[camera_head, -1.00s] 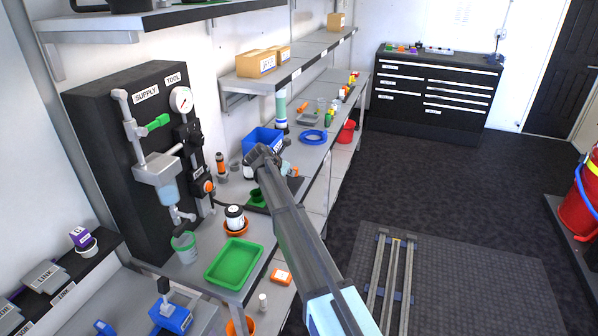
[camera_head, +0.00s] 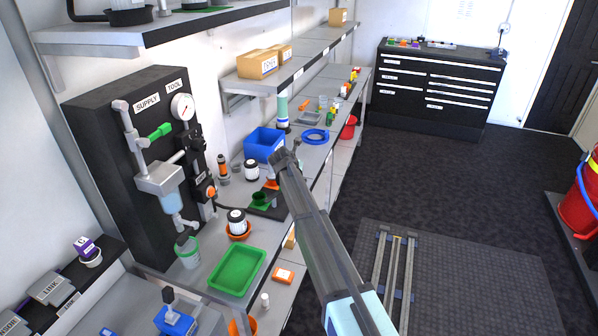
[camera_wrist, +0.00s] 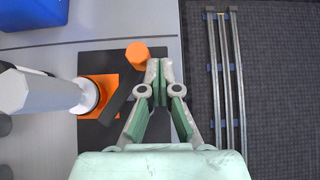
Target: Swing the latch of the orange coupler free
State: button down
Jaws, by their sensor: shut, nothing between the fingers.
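The orange coupler (camera_wrist: 113,78) sits on a dark plate (camera_wrist: 92,137) in the wrist view. A pale faceted post (camera_wrist: 55,93) rises from its white ring. A black latch arm (camera_wrist: 119,98) slants across the coupler's right side to an orange knob (camera_wrist: 137,53). My gripper (camera_wrist: 159,66) is shut and empty, its tips just right of the knob; whether they touch it is unclear. In the head view my gripper (camera_head: 281,158) hangs over the bench edge and the orange coupler (camera_head: 271,184) shows partly at its left; the latch is not clear there.
A blue bin (camera_head: 264,143) stands behind the coupler. The floor (camera_wrist: 265,80) to the right is open beyond the rails (camera_wrist: 223,80).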

jog(key=shift+w, duration=0.75)
dwell(0.4)
jog(key=s+d+r+p, duration=0.3)
jog(key=s+r+p, duration=0.2)
jog(key=s+r, duration=0.1)
jog(key=shift+s+r, duration=0.35)
jog(key=shift+r, duration=0.05)
jog(key=shift+d, duration=0.1)
